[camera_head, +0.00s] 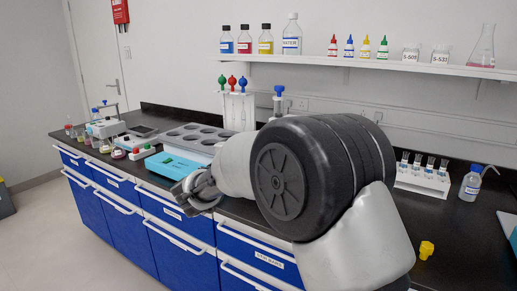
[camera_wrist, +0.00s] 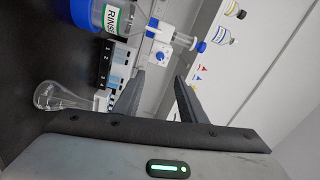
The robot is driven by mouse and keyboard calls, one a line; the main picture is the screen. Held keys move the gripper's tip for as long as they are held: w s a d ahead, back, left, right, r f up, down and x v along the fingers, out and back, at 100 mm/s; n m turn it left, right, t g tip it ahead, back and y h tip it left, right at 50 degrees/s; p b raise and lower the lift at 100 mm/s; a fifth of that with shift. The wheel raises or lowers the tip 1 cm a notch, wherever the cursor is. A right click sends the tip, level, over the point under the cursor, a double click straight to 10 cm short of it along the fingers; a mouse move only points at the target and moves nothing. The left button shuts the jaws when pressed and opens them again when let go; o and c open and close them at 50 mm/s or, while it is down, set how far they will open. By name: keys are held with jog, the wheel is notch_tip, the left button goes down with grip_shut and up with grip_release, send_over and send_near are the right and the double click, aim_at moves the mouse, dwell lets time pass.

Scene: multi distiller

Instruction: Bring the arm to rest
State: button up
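My gripper (camera_head: 192,192) is at the left end of my arm in the head view, in front of the bench's front edge and near the turquoise tray (camera_head: 172,166). My arm is bent and fills the middle of that view, hiding part of the bench. In the wrist view, the two dark fingers of my gripper (camera_wrist: 158,84) stand apart with nothing held between them.
The black bench (camera_head: 466,238) has blue drawers (camera_head: 180,238). A grey tray with round wells (camera_head: 197,135) lies behind my gripper. A yellow piece (camera_head: 426,249) lies at the right. The wrist view shows a RINSE bottle (camera_wrist: 118,18) and a glass flask (camera_wrist: 62,98).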

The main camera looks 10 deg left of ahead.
jog(key=s+d+r+n+g+y, duration=0.1)
jog(key=s+d+r+n+y, duration=0.2)
jog(key=d+r+n+y, duration=0.55)
jog(key=s+d+f+n+g+h, duration=0.1)
jog(key=s+d+f+n+g, duration=0.3)
jog(key=s+d, duration=0.5)
jog(key=s+d+f+n+g+h, duration=0.1)
jog(key=s+d+f+n+g, duration=0.4)
jog(key=s, duration=0.8)
jog(key=s+d+f+n+g, duration=0.1)
jog(key=s+d+f+n, duration=0.1)
jog(key=s+d+f, duration=0.65)
jog(key=s+a+r+p, duration=0.1)
jog(key=r+p, duration=1.1)
jog(key=r, duration=0.1)
jog(key=s+a+r+p, duration=0.1)
jog(key=s+r+p, duration=0.1)
jog(key=r+p, duration=1)
jog(key=shift+r+g, duration=0.3)
jog(key=shift+r, duration=0.35)
